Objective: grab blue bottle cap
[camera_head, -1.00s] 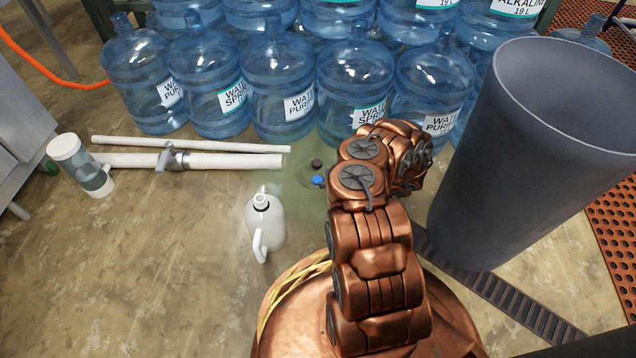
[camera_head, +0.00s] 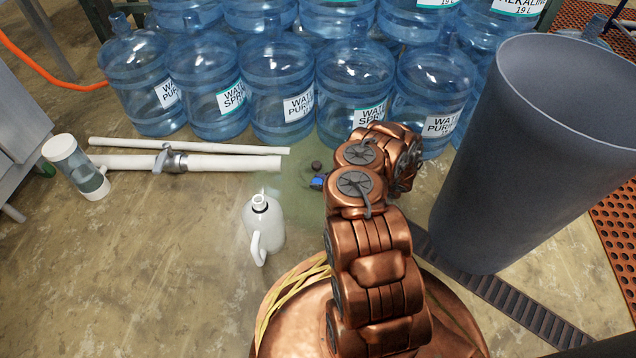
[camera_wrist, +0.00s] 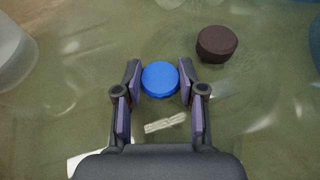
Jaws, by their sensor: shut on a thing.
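The blue bottle cap (camera_wrist: 160,79) is a small round disc between the fingertips of my gripper (camera_wrist: 160,84) in the wrist view. Both fingers touch its sides, and my gripper is shut on it. My gripper is mostly hidden behind my arm there.
A dark brown cap (camera_wrist: 217,43) lies close by to the right. A white jug (camera_head: 264,226) stands to the left. White pipes (camera_head: 215,162) lie further left. Blue water bottles (camera_head: 283,95) line the back, and a tall grey bin (camera_head: 520,160) stands right.

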